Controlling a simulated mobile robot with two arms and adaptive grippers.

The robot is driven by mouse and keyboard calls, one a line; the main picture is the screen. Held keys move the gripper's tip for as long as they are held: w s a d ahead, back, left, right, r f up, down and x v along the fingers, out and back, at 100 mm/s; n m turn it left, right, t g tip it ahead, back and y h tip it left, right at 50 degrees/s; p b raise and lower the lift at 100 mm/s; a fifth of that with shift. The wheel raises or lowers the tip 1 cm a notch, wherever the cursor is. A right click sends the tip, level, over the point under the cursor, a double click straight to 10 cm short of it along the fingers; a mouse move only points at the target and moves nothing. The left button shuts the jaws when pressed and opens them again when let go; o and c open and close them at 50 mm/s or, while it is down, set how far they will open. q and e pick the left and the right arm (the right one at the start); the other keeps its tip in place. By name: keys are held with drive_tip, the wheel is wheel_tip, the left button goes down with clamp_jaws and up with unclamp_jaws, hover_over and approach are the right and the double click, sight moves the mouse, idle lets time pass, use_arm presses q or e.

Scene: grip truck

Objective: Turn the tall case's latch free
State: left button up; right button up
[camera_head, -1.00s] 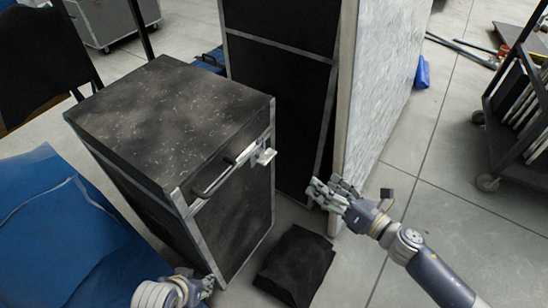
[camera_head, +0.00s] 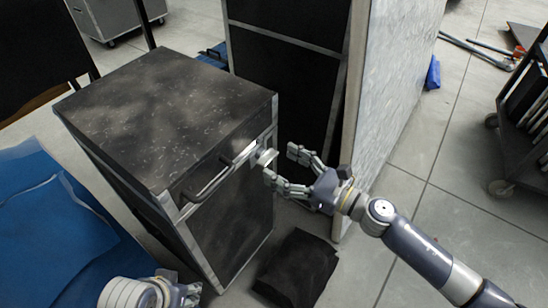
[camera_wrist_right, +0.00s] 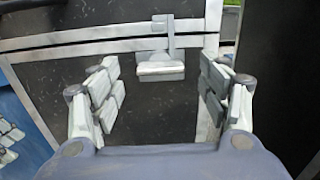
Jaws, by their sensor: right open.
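The tall case (camera_head: 165,110) is black with metal edge strips and stands left of centre in the head view. Its pale latch (camera_head: 266,157) juts from the upper front near the right corner. In the right wrist view the latch (camera_wrist_right: 160,60) is a grey plate with a light lip and an upright stem, across the lid seam. My right gripper (camera_head: 281,163) is open, its fingertips close to the latch. In the wrist view the latch lies ahead between the spread fingers; I see no clear contact. My left gripper (camera_head: 188,296) is partly cut off at the bottom edge.
A dark handle (camera_head: 212,184) is left of the latch. A large panelled unit (camera_head: 395,90) stands behind my right gripper. A black folded item (camera_head: 298,268) lies on the floor, with blue cloth (camera_head: 45,215) at left.

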sight(273, 160)
drive_tip(key=shift+x, duration=1.6)
drive_tip(key=c, duration=1.1)
drive_tip(key=shift+o, duration=0.2)
